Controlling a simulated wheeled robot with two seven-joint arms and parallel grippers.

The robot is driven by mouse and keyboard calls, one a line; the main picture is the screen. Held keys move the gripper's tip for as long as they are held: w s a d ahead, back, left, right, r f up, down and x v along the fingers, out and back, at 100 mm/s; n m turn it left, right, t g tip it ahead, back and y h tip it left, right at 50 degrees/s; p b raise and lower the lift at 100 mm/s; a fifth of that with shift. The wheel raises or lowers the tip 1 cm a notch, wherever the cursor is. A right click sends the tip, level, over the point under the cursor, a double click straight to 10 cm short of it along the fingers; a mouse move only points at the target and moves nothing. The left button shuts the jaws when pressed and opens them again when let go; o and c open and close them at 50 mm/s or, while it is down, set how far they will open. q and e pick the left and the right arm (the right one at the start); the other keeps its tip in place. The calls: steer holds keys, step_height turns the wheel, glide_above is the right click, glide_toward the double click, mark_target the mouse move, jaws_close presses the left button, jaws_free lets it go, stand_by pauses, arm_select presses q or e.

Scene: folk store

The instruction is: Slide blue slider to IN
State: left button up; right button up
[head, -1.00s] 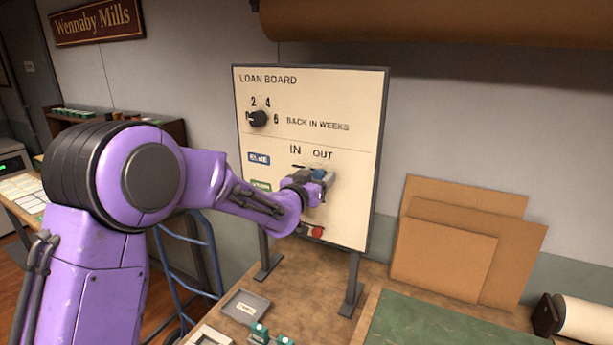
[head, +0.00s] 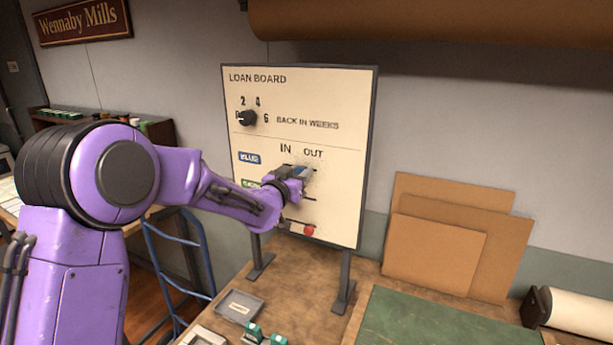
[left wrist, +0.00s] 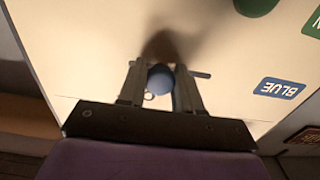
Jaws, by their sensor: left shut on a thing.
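The loan board (head: 340,190) stands upright on the bench, with the words IN and OUT on it. The blue slider (head: 297,172) is below them, roughly between the two words. My left gripper (head: 296,177) is at the board and shut on the blue slider. In the left wrist view the round blue knob (left wrist: 160,82) is between the two fingers (left wrist: 160,92), with a bit of its slot to the right. The BLUE label (head: 249,157) is left of the slot; in the left wrist view it appears upside down (left wrist: 279,88). My right gripper is out of view.
A black dial (head: 247,118) is above. A green knob (left wrist: 256,4) shows in the left wrist view. A red knob (head: 309,230) is lower on the board. Brown boards (head: 450,235) lean on the wall at right. A grey tray (head: 240,307) lies in front.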

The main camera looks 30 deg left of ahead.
arm_select(q)
steer(key=shift+s+a+p, duration=0.15)
steer(key=shift+a+p, duration=0.15)
steer(key=shift+a, duration=2.45)
steer(key=o, duration=0.9)
steer(key=shift+f, duration=0.1)
steer(key=shift+o, duration=0.2)
steer(key=shift+d, duration=0.1)
steer(key=s, duration=0.9)
steer(key=shift+d+b, duration=0.25)
steer(key=shift+b, duration=0.05)
steer(key=shift+w, duration=0.1)
